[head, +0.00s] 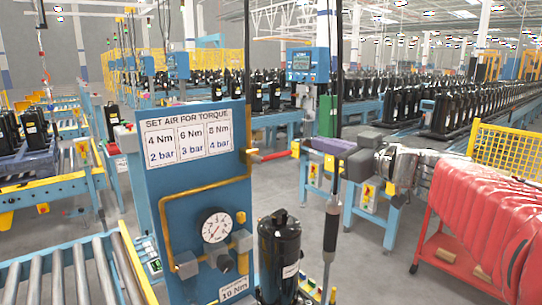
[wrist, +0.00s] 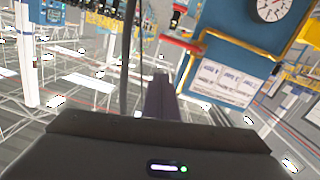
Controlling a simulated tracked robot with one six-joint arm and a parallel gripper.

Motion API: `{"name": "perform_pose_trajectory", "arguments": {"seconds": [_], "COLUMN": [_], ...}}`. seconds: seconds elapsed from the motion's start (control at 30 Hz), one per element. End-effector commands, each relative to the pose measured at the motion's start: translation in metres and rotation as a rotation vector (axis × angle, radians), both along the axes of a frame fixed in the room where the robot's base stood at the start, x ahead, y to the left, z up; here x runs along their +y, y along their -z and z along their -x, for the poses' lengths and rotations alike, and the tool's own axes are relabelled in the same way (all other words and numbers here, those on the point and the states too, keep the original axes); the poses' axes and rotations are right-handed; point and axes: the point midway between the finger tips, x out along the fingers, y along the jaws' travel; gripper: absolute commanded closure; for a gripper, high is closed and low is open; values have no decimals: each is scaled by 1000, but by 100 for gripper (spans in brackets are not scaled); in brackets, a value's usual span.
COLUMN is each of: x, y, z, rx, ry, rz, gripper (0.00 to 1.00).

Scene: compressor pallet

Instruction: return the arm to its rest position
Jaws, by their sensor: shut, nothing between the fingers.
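My gripper (head: 312,143) is in the right half of the head view, pointing left toward the blue panel (head: 150,215). Its dark purple-grey fingers are together with nothing between them. Behind them are its grey body and a silver wrist. In the wrist view the shut fingers (wrist: 160,82) stand up from the dark gripper body at the middle. My arm appears to run back to the right under a red cover (head: 485,215).
The panel carries a torque sign (head: 187,140), a pressure gauge (head: 215,227) and a red lever (head: 270,156) near my fingertips. A black compressor (head: 280,250) and a hanging tool (head: 331,230) stand in front. A blue screen unit (head: 307,65) is behind. Open floor lies between conveyors.

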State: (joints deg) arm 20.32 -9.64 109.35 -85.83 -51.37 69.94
Motion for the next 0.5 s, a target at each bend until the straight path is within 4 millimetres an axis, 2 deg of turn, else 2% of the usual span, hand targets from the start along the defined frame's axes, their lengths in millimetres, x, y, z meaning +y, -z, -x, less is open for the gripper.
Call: {"name": "perform_pose_trajectory", "arguments": {"seconds": [0.1, 0.23, 0.37, 0.5], "x": [-26, -67, -106, -140], "y": [0, 11, 25, 47], "z": [-14, -26, -26, -13], "rx": [-43, -55, -35, 27], "ry": [118, 289, 460, 624], "rz": [51, 92, 126, 157], "gripper": [100, 100, 100, 100]}}
